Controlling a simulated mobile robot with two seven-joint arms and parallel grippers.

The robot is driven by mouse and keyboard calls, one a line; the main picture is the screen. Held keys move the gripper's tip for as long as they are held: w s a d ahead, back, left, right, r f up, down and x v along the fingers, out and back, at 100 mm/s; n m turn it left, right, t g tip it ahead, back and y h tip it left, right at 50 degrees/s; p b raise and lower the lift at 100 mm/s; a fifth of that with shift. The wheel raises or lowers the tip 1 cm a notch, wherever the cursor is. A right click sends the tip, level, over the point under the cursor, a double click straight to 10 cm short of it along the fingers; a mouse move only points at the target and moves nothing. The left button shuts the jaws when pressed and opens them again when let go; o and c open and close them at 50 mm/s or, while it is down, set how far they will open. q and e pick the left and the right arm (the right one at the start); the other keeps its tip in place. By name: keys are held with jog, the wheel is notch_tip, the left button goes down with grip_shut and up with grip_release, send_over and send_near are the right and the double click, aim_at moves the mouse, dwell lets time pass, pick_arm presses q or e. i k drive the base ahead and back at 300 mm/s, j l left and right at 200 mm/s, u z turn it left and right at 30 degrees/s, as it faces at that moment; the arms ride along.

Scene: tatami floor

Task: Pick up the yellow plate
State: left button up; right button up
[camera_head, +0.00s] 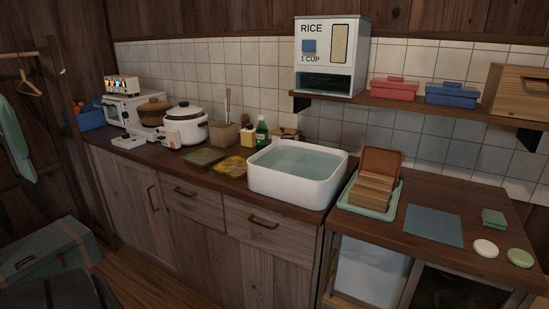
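A flat, squarish yellow plate (230,167) with a mottled surface lies on the dark wooden counter. It is just left of the white sink basin (290,190), close to the counter's front edge. A flat olive-green piece (203,156) lies on the counter to its left. Neither of my grippers is in view. Nothing hides the yellow plate.
The basin holds water. A green tray (396,199) with wooden pieces is at right. Drawers (194,205) lie below the counter.

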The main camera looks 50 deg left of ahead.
aim_at(234, 167)
jog(key=j+z, duration=0.15)
jog(key=j, duration=0.4)
jog(key=j+z, duration=0.15)
jog(key=j, duration=0.45)
jog(key=k+j+z, duration=0.15)
jog(key=j, duration=0.4)
jog(key=j+z, duration=0.1)
jog(key=j, duration=0.45)
